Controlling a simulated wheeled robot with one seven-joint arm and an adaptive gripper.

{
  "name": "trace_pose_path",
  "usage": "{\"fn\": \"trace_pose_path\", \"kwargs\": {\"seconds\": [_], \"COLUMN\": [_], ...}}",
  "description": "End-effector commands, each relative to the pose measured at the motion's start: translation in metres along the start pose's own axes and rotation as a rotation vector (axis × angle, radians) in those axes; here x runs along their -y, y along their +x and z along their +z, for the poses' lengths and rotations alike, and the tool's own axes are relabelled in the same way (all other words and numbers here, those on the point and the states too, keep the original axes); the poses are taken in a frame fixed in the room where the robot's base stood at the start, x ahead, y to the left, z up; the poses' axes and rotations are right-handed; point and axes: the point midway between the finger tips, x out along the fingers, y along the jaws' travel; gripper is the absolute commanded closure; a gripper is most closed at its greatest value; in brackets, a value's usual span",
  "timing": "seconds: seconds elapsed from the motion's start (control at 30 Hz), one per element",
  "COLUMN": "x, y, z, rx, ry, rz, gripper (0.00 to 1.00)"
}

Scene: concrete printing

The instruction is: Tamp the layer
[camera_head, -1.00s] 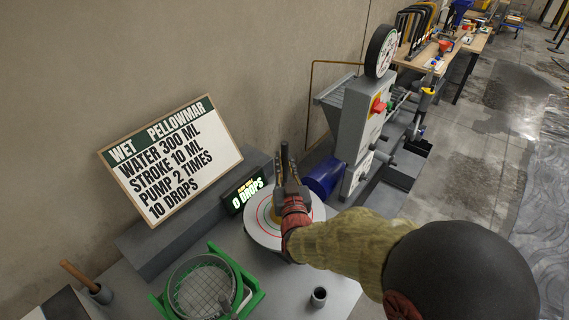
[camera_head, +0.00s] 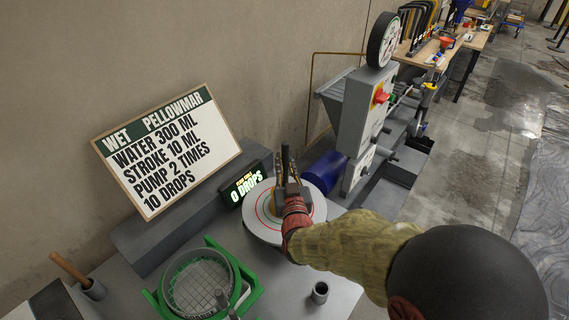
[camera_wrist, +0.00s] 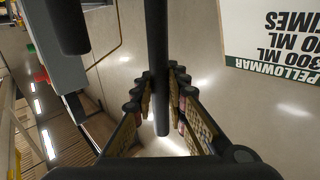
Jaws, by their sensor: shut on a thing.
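My gripper (camera_head: 284,170) is shut on a dark upright rod (camera_head: 285,154), which I take for the tamper. In the wrist view the rod (camera_wrist: 157,60) runs between the two padded fingers. The gripper is over the pale round table plate (camera_head: 256,234) with red and green rings. A brass-coloured edge (camera_head: 267,207), perhaps of the mould, shows at the plate's middle, mostly behind my gripper. The rod's lower end and the layer are hidden in the head view.
A display (camera_head: 246,184) reading 0 DROPS stands behind the plate, near the instruction board (camera_head: 168,150). A green-framed sieve (camera_head: 197,283) is at front left, a small dark cup (camera_head: 320,293) at front right. A grey machine with a blue motor (camera_head: 325,171) stands behind right.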

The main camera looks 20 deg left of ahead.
Motion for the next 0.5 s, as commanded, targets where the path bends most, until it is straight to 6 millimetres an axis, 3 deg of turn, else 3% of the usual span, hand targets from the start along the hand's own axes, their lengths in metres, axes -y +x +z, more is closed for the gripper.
{"fn": "trace_pose_path", "kwargs": {"seconds": [0.27, 0.5], "x": [-0.004, -0.004], "y": [-0.004, -0.004], "z": [0.005, 0.027], "rx": [-0.001, 0.0], "ry": [0.0, 0.0], "rz": [0.0, 0.0], "gripper": [1.0, 1.0]}}
